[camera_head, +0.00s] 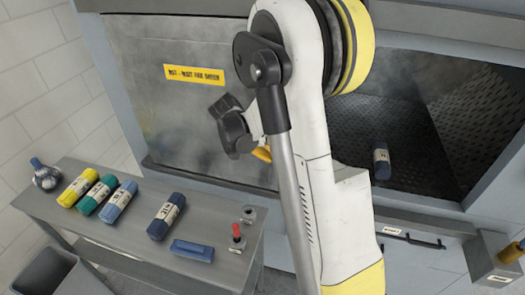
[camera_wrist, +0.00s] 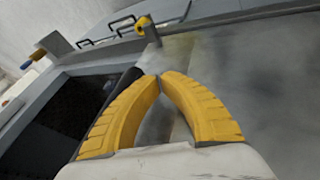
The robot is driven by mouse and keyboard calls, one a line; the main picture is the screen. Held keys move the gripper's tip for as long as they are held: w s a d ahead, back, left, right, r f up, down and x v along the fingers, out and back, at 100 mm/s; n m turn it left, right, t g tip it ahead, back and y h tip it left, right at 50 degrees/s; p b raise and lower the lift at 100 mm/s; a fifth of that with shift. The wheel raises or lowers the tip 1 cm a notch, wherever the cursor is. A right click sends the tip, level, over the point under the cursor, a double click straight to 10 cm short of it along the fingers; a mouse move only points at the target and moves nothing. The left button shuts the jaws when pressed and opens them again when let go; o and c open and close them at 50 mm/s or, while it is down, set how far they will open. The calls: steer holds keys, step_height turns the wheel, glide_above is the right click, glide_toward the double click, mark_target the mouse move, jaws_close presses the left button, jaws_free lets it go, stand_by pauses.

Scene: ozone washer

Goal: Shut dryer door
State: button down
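The dryer door appears to be the large grey sliding panel (camera_head: 190,110) with a yellow label, covering the left part of the machine front in the head view. The dark chamber (camera_head: 410,115) to its right stands open, with a blue roll (camera_head: 381,162) inside. My gripper shows in the wrist view (camera_wrist: 162,76) with its yellow fingers curved together, tips meeting and nothing seen between them. It is close in front of a grey surface, with a dark opening (camera_wrist: 75,105) to its left. In the head view my arm hides much of the gripper and the panel's right edge.
A grey bench (camera_head: 110,228) at lower left holds several rolls, a blue block (camera_head: 192,250) and a red-topped item (camera_head: 237,235). A bin (camera_head: 55,272) stands beside it. A yellow knob (camera_wrist: 147,27) sticks out on the frame in the wrist view. A drawer handle (camera_head: 425,242) is below the chamber.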

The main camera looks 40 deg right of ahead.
steer(key=shift+s+d+f, duration=0.25)
steer(key=shift+s+d, duration=0.25)
steer(key=shift+s, duration=0.35)
steer(key=shift+s, duration=0.1)
steer(key=s+d+b, duration=0.2)
steer(key=s+d, duration=1)
steer(key=s, duration=0.5)
steer(key=s+d+b, duration=0.2)
steer(key=s+d, duration=1.1)
steer(key=s, duration=0.4)
steer(key=s+d+b, duration=0.2)
steer(key=s+d, duration=1)
steer(key=s, duration=0.5)
steer(key=shift+s+d+b, duration=0.15)
steer(key=shift+d+b, duration=0.05)
steer(key=shift+b, duration=0.1)
steer(key=shift+r, duration=0.15)
